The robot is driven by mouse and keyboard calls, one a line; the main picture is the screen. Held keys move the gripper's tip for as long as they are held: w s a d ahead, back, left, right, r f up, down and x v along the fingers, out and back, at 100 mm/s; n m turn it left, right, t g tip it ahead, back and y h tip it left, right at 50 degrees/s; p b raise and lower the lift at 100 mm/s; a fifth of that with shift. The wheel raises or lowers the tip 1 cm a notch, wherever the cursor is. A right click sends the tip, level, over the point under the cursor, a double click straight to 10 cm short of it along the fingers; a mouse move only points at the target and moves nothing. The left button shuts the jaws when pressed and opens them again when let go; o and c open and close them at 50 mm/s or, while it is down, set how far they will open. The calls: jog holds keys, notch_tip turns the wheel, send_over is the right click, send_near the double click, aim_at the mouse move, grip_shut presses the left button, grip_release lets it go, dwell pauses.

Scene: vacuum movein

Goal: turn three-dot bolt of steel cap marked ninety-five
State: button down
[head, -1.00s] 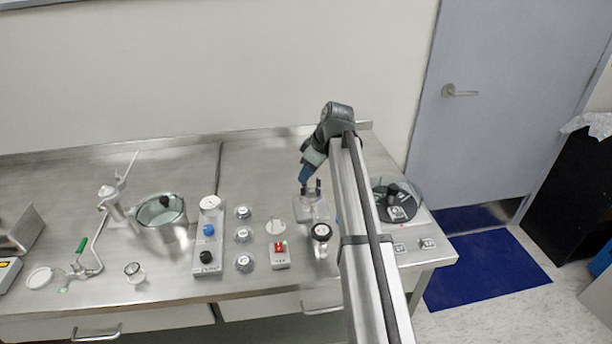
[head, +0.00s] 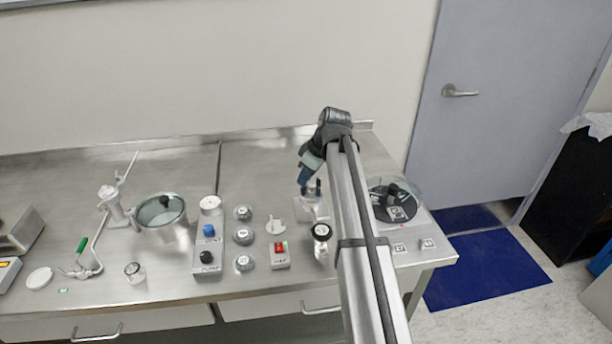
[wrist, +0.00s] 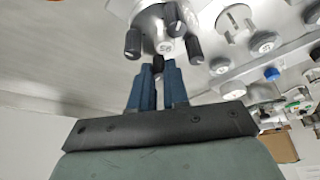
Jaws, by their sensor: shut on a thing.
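The steel cap (wrist: 163,28) fills the top of the wrist view, with several black-headed bolts around its rim. A white label on its side shows a number upside down that looks like 95. My gripper (wrist: 159,70), with blue fingers, is shut on a black bolt (wrist: 160,73) on the near side of the cap. Dots on the bolt heads are too small to tell. In the head view my gripper (head: 310,188) sits just above the cap's clear-grey body (head: 316,211), and my arm hides part of that area.
A red-switch box (head: 280,256), a white knobbed disc (head: 275,228) and several small steel caps (head: 243,237) are to the left. A round device under a clear dome (head: 400,201) is right of my arm. The back bench is clear.

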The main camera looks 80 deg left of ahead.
jog(key=shift+m, duration=0.4)
jog(key=m, duration=0.2)
jog(key=m+t+y, duration=0.1)
jog(key=m, duration=0.1)
jog(key=shift+s+d+m+t, duration=0.15)
jog(key=shift+m+t, duration=0.15)
jog(key=shift+m, duration=0.1)
jog(key=m+t, duration=0.1)
jog(key=m, duration=0.1)
jog(key=m+t, duration=0.1)
jog(key=m, duration=0.2)
jog(key=shift+s+y, duration=0.1)
jog(key=shift+y, duration=0.3)
jog(key=shift+m, duration=0.4)
jog(key=c, duration=1.4)
grip_release()
jog(key=shift+r, duration=0.1)
jog(key=v, duration=1.3)
jog(key=shift+s+r, duration=0.15)
jog(key=shift+r, duration=0.15)
